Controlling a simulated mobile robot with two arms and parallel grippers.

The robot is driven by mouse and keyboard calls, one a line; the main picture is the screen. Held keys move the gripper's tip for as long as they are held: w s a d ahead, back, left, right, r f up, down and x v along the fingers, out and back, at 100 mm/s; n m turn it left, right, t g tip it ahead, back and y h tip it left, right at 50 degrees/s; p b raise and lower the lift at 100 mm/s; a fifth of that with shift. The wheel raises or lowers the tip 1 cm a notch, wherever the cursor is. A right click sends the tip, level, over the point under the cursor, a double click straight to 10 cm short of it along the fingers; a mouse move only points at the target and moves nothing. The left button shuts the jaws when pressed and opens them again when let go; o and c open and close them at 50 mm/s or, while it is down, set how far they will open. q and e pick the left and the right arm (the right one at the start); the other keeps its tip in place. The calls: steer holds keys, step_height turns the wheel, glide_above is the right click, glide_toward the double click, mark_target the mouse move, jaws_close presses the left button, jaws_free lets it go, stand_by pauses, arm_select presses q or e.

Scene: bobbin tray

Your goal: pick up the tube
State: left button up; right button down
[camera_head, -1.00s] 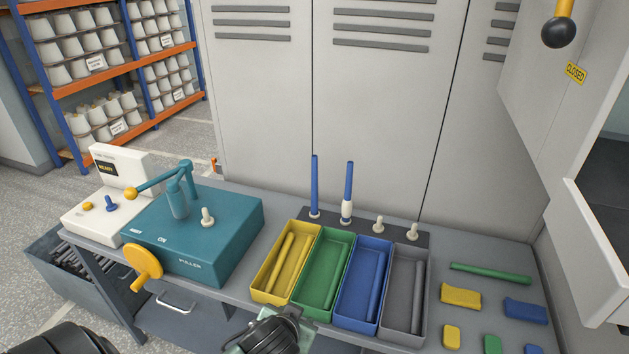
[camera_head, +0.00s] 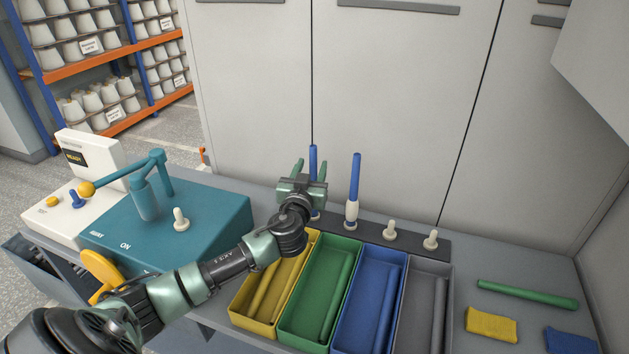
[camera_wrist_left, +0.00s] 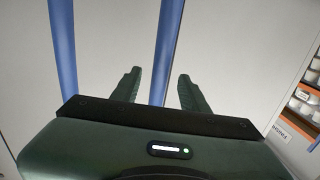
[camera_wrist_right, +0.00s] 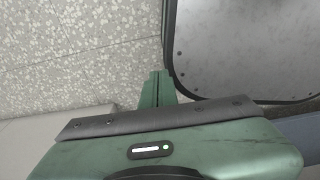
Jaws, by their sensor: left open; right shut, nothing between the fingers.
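Two slim blue tubes stand upright at the back of the bench: the left one (camera_head: 313,152) and the right one (camera_head: 355,178), which has a white piece around its lower part. My left gripper (camera_head: 311,168) is open at the left tube, which shows between its fingers. In the left wrist view the left tube (camera_wrist_left: 168,45) runs between the open fingers (camera_wrist_left: 157,82), with no clear contact; the right tube (camera_wrist_left: 62,45) is outside them. The gripper hides most of the left tube's lower part. My right gripper (camera_wrist_right: 157,88) is shut and empty, only in its wrist view.
Yellow (camera_head: 240,312), green (camera_head: 288,325), blue (camera_head: 343,335) and grey (camera_head: 398,335) bins hold tubes in front. Two bare pegs (camera_head: 390,230) stand right of the tubes. A green tube (camera_head: 527,294) lies at right. A teal machine (camera_head: 215,225) stands left.

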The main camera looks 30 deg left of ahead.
arm_select(q)
steer(key=w+p, duration=0.1)
steer(key=w+a+r, duration=0.1)
steer(key=shift+w+p, duration=0.35)
steer(key=shift+p, duration=0.05)
steer(key=x, duration=0.2)
steer(key=shift+w+a+f, duration=0.1)
steer(key=shift+w+f, duration=0.1)
steer(key=shift+f, duration=0.05)
jaws_close()
arm_select(e)
steer(key=shift+s+d+r, duration=0.1)
steer(key=shift+s+r, duration=0.75)
steer(key=shift+r, duration=0.15)
steer(key=shift+s+d, duration=0.1)
steer(key=shift+d, duration=0.3)
